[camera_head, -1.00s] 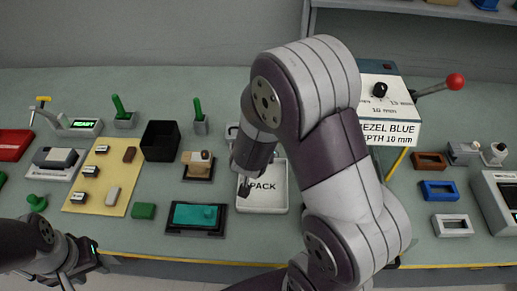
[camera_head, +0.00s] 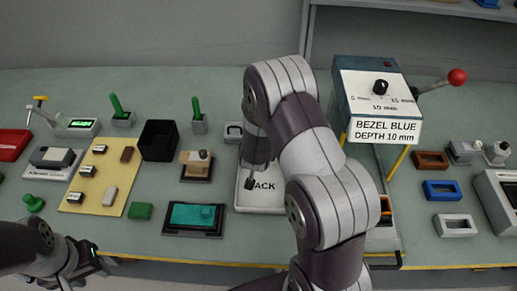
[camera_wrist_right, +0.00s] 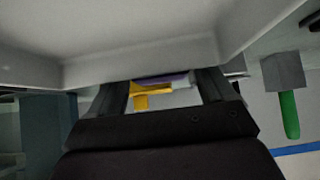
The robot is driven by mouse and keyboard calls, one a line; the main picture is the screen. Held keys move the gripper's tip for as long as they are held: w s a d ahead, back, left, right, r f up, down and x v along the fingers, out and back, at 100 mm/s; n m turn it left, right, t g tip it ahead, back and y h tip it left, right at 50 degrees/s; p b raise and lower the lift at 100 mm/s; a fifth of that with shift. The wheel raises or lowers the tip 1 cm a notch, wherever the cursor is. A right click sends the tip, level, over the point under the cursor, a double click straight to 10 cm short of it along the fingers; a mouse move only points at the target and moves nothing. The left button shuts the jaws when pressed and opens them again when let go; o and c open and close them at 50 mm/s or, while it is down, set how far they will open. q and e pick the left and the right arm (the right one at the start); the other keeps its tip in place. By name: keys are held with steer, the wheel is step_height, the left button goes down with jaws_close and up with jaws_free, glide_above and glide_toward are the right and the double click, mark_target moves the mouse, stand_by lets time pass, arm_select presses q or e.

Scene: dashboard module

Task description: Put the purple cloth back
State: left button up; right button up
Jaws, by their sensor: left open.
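A thin purple strip (camera_wrist_right: 160,79), which may be the edge of the purple cloth, shows between the fingers in the right wrist view, beside a yellow piece (camera_wrist_right: 150,92). I cannot tell whether it is touched. I cannot make out the cloth in the head view. My right gripper (camera_head: 251,183) is low at the white PACK tray (camera_head: 262,205), mostly hidden by its arm. In the right wrist view its fingers (camera_wrist_right: 163,90) stand apart. My left gripper (camera_head: 88,266) is open and empty at the table's front left edge.
A teal pad in a dark frame (camera_head: 195,217), a black bin (camera_head: 159,140) and a yellow board (camera_head: 98,180) lie left of the PACK tray. The bezel machine (camera_head: 378,100) with its red-knobbed lever stands right. Coloured frames (camera_head: 440,190) lie beyond it.

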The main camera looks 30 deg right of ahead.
steer(key=c, duration=0.8)
steer(key=shift+r, duration=0.1)
